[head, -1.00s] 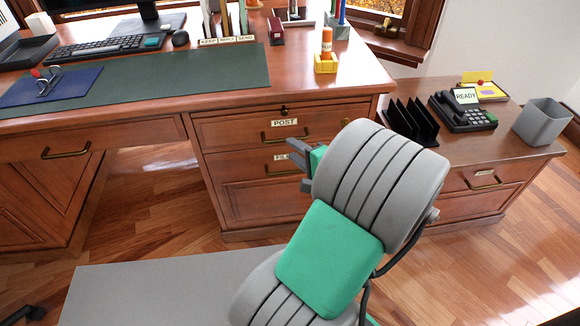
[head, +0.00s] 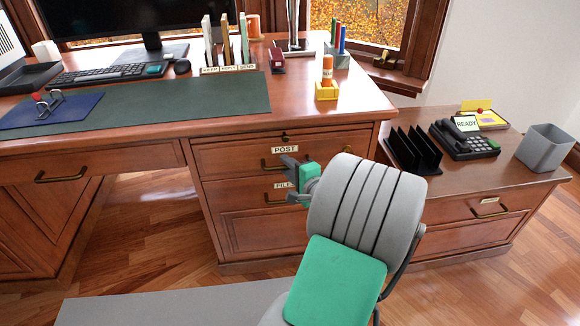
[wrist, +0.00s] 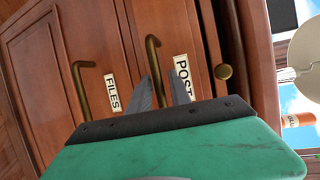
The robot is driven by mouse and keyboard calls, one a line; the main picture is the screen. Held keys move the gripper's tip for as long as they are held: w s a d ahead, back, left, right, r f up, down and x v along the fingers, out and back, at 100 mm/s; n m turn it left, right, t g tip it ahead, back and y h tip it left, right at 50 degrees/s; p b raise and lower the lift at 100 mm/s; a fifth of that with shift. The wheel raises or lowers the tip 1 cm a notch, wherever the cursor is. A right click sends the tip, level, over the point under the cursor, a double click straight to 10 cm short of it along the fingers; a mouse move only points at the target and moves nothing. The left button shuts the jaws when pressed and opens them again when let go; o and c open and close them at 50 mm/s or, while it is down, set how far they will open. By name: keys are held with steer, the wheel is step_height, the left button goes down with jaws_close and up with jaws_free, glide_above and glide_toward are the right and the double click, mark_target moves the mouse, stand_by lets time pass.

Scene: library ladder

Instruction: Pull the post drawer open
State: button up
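The post drawer (head: 240,158) is shut, the upper wooden drawer in the desk's pedestal, with a white POST label (head: 285,149). In the wrist view the label (wrist: 183,77) stands beside the drawer's brass bar handle (wrist: 151,58). My gripper (head: 287,180), green with dark fingers, is in front of the drawers at the POST and FILES labels. In the wrist view its fingers (wrist: 163,88) are apart with nothing held between them.
The FILES drawer (head: 235,192) is below, its brass handle (wrist: 80,90) clear in the wrist view. A small brass knob (wrist: 223,71) is above the post drawer. A low cabinet (head: 470,208) with a phone stands right. Wooden floor (head: 150,240) is open at left.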

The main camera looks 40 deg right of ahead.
steer(key=c, duration=0.5)
jaws_close()
steer(key=shift+r, duration=0.15)
stand_by(0.4)
